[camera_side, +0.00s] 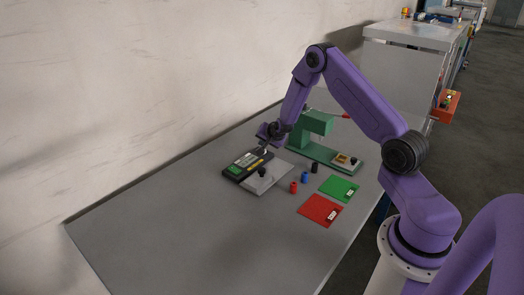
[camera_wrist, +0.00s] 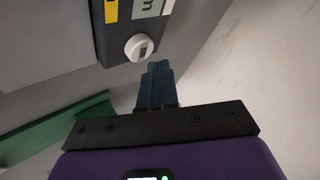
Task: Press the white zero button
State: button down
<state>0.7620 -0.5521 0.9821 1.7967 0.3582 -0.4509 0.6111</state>
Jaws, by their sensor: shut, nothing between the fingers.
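In the side view my gripper (camera_side: 265,150) is low by the device's far end.
A dark piece (camera_side: 262,172) is on the grey plate. A green stand (camera_side: 312,124) is behind my gripper. Red (camera_side: 294,187), blue (camera_side: 305,177) and black (camera_side: 315,168) cylinders stand nearby, with a green mat (camera_side: 337,186) and a red mat (camera_side: 317,207). The table's left is clear.

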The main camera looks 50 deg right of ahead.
jog(key=shift+f, duration=0.2)
jog(key=shift+f, duration=0.25)
jog(key=shift+f, duration=0.4)
dwell(1.0)
dwell(0.3)
jog(key=shift+r, duration=0.85)
jog(key=shift+r, duration=2.5)
